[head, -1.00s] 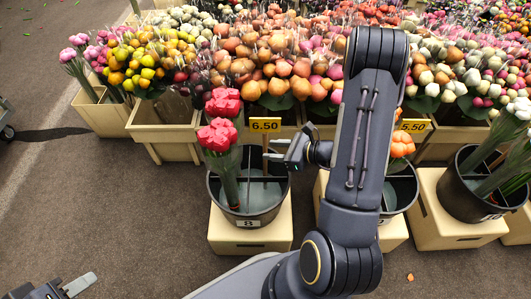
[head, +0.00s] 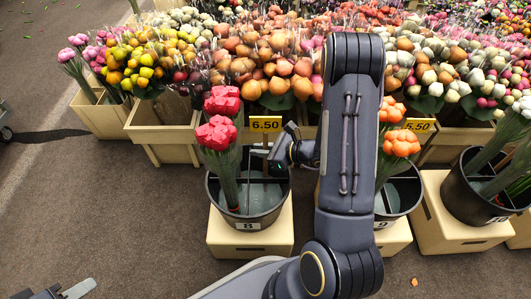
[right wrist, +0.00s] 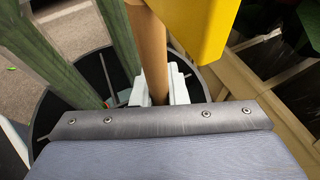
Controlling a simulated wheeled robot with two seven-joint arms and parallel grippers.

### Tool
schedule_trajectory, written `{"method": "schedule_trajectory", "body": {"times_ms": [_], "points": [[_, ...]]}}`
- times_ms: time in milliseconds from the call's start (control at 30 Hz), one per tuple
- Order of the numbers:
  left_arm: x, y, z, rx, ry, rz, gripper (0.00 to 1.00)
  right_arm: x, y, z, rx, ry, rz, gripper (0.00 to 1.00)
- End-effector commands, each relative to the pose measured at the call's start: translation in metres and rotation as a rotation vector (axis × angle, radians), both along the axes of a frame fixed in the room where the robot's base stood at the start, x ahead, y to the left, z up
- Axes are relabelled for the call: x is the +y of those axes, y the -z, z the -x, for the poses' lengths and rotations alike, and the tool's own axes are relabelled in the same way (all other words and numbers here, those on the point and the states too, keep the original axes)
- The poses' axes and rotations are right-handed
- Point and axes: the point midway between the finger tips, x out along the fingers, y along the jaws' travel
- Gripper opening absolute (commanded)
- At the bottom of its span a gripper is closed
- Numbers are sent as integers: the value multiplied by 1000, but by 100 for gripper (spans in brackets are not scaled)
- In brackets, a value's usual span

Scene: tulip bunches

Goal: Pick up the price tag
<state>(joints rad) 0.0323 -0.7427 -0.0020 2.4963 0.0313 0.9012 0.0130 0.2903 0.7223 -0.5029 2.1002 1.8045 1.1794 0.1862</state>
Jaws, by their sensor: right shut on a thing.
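The yellow price tag (head: 265,124) reads 6.50 and stands upright on a wooden stick in the black bucket marked 8 (head: 249,214). My right gripper (head: 266,153) is shut on the tag's stick just below the plate. In the right wrist view the brown stick (right wrist: 152,45) runs between the pale fingertips (right wrist: 158,87), with part of the yellow tag (right wrist: 205,28) beside it. Red tulips (head: 218,120) stand in the same bucket, left of the stick. My left gripper (head: 68,290) is at the bottom left edge, partly cut off, far from the tag.
Bucket 9 (head: 399,196) with orange tulips (head: 400,142) stands to the right, with another yellow tag (head: 420,125) reading 5.50. Bucket 10 (head: 459,193) is further right. Crates of flowers (head: 166,143) line the back. Open floor (head: 100,200) lies at the left.

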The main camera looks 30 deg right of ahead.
Motion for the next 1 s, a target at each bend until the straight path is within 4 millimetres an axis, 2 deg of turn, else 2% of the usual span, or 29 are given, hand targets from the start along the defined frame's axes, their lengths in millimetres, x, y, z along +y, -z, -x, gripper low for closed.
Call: {"method": "schedule_trajectory", "body": {"times_ms": [333,533,667,1000], "points": [[0,-1,0,0,0,0,36,0,-2,0,-1,0,0,0],[0,-10,0,0,0,0,36,0,-20,0,-3,0,1,0],[0,-23,0,0,0,0,36,0,-46,0,-5,1,1,0],[0,-64,0,0,0,0,36,0,-135,0,-6,0,2,0]]}}
